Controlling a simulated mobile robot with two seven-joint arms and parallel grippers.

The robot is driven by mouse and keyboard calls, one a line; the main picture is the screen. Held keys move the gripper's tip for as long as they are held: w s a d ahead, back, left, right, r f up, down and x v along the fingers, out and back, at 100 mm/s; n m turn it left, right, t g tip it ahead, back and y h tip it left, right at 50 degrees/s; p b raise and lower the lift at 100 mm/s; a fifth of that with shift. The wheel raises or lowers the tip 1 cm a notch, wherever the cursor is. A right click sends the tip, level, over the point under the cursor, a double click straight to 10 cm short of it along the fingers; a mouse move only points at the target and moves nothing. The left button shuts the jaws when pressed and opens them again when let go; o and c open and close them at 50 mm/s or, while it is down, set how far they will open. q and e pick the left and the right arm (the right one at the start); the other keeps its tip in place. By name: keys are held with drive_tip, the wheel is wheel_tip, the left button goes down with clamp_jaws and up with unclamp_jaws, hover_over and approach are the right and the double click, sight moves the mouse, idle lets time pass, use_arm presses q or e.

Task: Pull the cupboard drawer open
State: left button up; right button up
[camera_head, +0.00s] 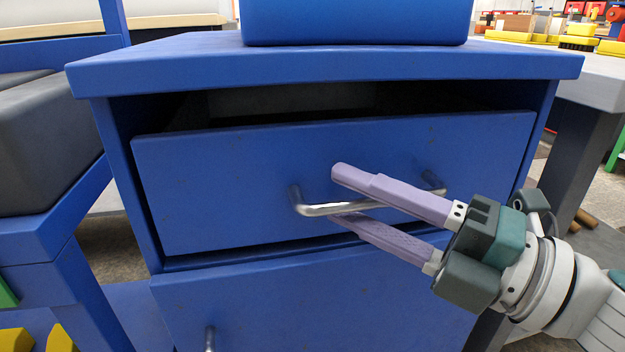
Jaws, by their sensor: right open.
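The blue cupboard (330,62) fills the middle of the head view. Its upper drawer (210,190) stands part-way out, with a dark gap showing above its front. A metal bar handle (320,209) is fixed across the drawer front. My right gripper (338,196) comes in from the right, with its two pale purple fingers apart, one above and one below the handle bar. I cannot tell whether the fingers touch the bar. The lower drawer (290,300) is below, with part of its handle (209,338) showing. My left gripper is not in view.
A blue box (355,22) stands on the cupboard top. A blue frame with a dark grey block (45,145) is close on the left. A grey-topped table (575,80) with yellow items stands at the right, its dark leg beside the cupboard.

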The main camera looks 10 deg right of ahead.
clamp_jaws()
idle(1.4)
